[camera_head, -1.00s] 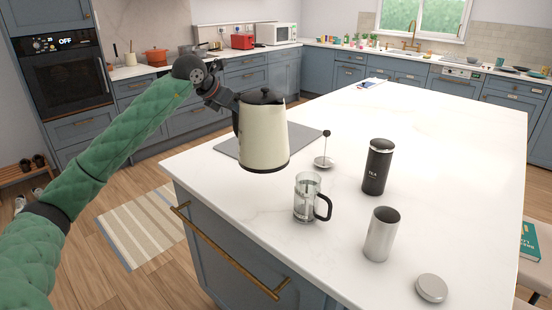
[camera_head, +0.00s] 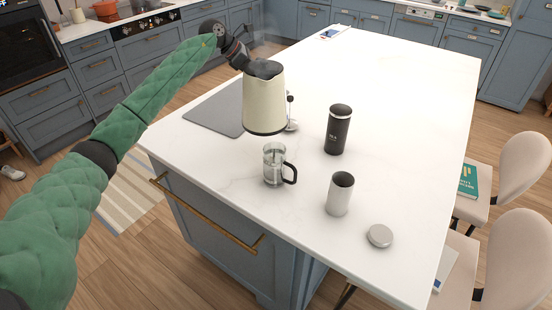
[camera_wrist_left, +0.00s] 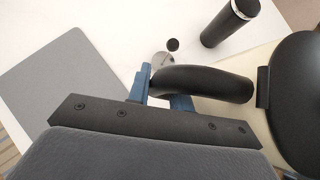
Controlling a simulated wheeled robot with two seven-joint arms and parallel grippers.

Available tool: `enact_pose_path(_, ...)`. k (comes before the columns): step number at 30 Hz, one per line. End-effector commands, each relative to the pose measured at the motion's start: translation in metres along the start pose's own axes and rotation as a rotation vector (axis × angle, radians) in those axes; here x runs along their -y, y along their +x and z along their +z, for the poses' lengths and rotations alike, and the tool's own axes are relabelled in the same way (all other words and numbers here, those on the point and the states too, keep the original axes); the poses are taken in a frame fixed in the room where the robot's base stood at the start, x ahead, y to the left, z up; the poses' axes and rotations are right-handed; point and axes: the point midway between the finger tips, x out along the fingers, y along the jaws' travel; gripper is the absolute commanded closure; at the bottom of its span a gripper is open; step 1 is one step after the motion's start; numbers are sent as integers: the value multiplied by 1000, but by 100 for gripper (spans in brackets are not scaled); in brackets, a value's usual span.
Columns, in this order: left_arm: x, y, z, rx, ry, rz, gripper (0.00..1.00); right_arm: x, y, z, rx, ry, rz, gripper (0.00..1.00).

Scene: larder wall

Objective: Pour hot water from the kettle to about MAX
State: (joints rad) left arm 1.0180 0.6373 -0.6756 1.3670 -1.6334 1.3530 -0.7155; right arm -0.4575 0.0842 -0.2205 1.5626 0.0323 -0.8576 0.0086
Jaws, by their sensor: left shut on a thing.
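The cream kettle (camera_head: 264,104) with a dark top hangs above the island, held by its black handle (camera_wrist_left: 205,82). My left gripper (camera_head: 238,58) is shut on that handle; its blue fingers (camera_wrist_left: 160,92) show in the left wrist view. The kettle looks near upright, and I see no water stream. The glass press jug (camera_head: 274,164) with a black handle stands upright on the counter, just below the kettle in the picture. Its fill level and MAX mark are too small to read. The plunger lid (camera_head: 292,125) is partly hidden behind the kettle. My right gripper is not in view.
A black tea canister (camera_head: 338,130) and an open steel canister (camera_head: 340,195) stand right of the jug. A round lid (camera_head: 380,236) lies near the front edge. A grey mat (camera_head: 212,115) lies at left. The counter behind is mostly clear.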

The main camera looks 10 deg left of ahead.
Motion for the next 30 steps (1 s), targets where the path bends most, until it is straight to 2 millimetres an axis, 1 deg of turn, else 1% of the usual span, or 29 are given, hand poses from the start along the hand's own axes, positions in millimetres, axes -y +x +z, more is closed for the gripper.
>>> enact_pose_path(1, -1, 0, 18, 4, 24, -26, 100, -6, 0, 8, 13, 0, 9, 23)
enact_pose_path(6, -3, 22, 45, 4, 106, -105, 100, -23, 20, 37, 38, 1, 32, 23)
enact_pose_path(9, -2, 32, 57, 4, 143, -142, 100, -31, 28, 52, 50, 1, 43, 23)
enact_pose_path(15, -2, 43, 69, 5, 185, -181, 100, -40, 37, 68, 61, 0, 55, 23)
enact_pose_path(22, -2, 47, 70, 4, 196, -191, 100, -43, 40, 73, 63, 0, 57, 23)
enact_pose_path(28, -1, 46, 71, 5, 198, -189, 100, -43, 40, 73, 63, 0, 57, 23)
enact_pose_path(30, 1, 36, 80, 10, 225, -164, 100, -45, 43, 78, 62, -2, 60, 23)
